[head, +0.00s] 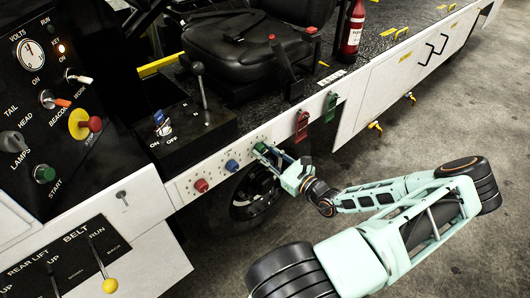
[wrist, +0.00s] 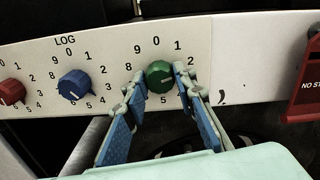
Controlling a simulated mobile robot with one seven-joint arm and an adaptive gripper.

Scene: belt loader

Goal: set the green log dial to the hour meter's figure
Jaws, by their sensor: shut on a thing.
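The green log dial (wrist: 159,75) is a round knob at the right end of the white LOG panel, ringed by printed digits. Those to its left and below are partly hidden by my fingers. A pale mark shows on its face, but I cannot read which digit it points at. My gripper (wrist: 160,80) is shut on the green dial, one blue-padded finger on each side. In the head view my gripper (head: 277,158) reaches the green dial (head: 260,148) from the right. I cannot make out the hour meter in either view.
A blue dial (wrist: 75,84) and a red dial (wrist: 11,92) sit to the left on the same panel. A red tag-like lever (head: 302,125) and a green one (head: 331,106) hang to the right. A wheel (head: 255,195) lies below; open floor is right.

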